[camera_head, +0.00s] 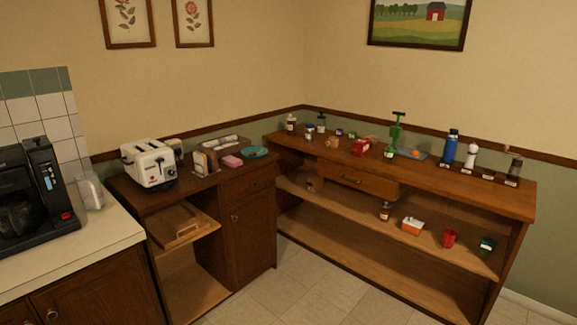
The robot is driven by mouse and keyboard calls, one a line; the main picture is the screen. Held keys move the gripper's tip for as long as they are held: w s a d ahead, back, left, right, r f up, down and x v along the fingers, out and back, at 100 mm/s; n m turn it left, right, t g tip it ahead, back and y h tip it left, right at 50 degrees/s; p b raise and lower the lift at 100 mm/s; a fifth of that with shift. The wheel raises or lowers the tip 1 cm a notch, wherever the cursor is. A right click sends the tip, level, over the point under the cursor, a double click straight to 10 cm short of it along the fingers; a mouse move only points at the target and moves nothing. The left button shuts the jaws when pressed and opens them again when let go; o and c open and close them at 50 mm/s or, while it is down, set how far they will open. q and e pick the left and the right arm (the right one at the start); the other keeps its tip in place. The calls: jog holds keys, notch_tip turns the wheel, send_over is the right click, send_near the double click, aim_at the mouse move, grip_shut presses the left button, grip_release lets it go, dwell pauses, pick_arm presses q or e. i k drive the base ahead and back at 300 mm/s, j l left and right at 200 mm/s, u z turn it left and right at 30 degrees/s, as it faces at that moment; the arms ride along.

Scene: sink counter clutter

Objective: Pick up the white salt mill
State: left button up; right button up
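A white mill (471,156), which looks like the salt mill, stands upright on the top of the long wooden shelf unit at the right. A blue bottle (450,147) stands just left of it. Further right is a dark mill-like item (514,168). Small white labels show on a dark strip in front of these items. Neither of my grippers is in view.
The unit's top (515,200) also holds a green tool, a red item and several jars. Its lower shelf (345,211) holds several small items. A toaster (150,163) stands on the corner cabinet. The tiled floor (290,285) in front is clear.

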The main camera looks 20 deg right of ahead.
aim_at(471, 156)
jog(key=i+l+z, duration=0.25)
jog(key=i+z, duration=0.2)
jog(key=i+l+z, duration=0.1)
jog(key=i+z, duration=0.35)
jog(key=i+j+z, duration=0.1)
jog(key=i+z, duration=0.35)
jog(key=i+j+z, duration=0.25)
jog(key=i+z, duration=0.2)
